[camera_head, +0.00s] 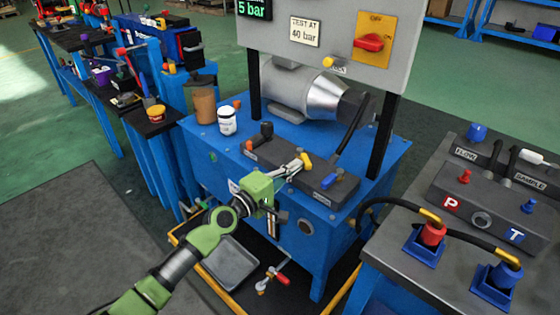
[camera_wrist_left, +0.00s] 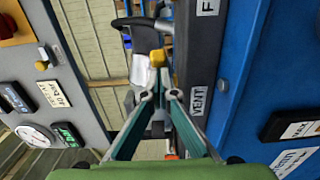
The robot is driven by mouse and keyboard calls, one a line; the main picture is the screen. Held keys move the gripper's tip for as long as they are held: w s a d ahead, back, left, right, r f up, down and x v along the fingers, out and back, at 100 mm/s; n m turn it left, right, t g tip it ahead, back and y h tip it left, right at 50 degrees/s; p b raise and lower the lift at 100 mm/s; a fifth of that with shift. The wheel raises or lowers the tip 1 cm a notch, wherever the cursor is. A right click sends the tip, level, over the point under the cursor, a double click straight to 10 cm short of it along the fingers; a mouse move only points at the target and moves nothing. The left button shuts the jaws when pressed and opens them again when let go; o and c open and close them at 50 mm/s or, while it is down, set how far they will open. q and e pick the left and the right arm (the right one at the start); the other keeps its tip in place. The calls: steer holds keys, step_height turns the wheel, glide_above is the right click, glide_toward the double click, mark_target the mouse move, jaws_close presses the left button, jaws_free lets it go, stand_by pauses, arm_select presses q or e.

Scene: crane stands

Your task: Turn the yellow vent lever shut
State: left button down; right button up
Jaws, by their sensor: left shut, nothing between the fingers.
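The yellow vent lever (camera_head: 305,160) stands on the dark valve block on top of the blue test stand. Its yellow end (camera_wrist_left: 157,58) shows in the left wrist view just past my fingertips, near a VENT label (camera_wrist_left: 197,101). My left gripper (camera_head: 292,168) comes in from the lower left and is shut, with nothing held. Its fingertips (camera_wrist_left: 159,95) meet in a point close to the lever; I cannot tell whether they touch it. The lower part of the lever is hidden by the fingers. My right gripper is in neither view.
A white jar (camera_head: 227,121) and brown container (camera_head: 203,104) stand left. The panel (camera_head: 336,35) rises behind.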

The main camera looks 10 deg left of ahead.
mark_target(311, 168)
arm_select(q)
steer(key=shift+d, duration=0.8)
steer(key=shift+w+d, duration=0.1)
steer(key=shift+d, duration=0.45)
steer(key=shift+w+d, duration=0.25)
steer(key=shift+d, duration=0.4)
steer(key=shift+w+d, duration=0.15)
steer(key=shift+d, duration=0.15)
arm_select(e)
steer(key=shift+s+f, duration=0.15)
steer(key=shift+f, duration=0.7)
arm_select(q)
steer(key=shift+d, duration=0.1)
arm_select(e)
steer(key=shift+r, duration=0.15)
